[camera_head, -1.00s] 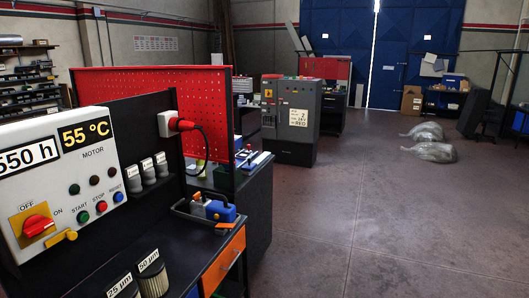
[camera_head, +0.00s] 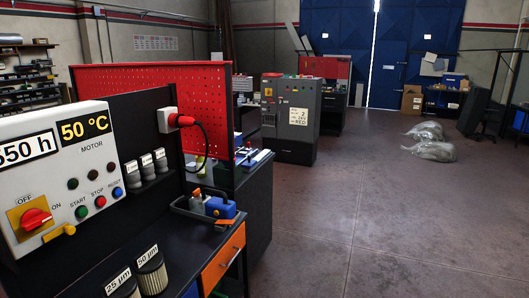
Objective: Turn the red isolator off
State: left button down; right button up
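The red isolator (camera_head: 35,219) is a rotary knob on a yellow plate (camera_head: 17,220), low on the left of a white control panel (camera_head: 95,140). OFF is printed above the knob and ON to its right. I cannot tell clearly which mark the knob points to. A yellow handle-like piece (camera_head: 60,233) sits just below and right of the knob. Neither of my grippers is in view.
The panel has green START (camera_head: 81,212), red STOP (camera_head: 100,201) and blue RESET (camera_head: 117,192) buttons close to the isolator. Labelled filters (camera_head: 152,272) and a blue device (camera_head: 220,208) stand on the black bench. Open floor (camera_head: 360,210) lies to the right.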

aim_at(32, 219)
jog(key=u, duration=1.4)
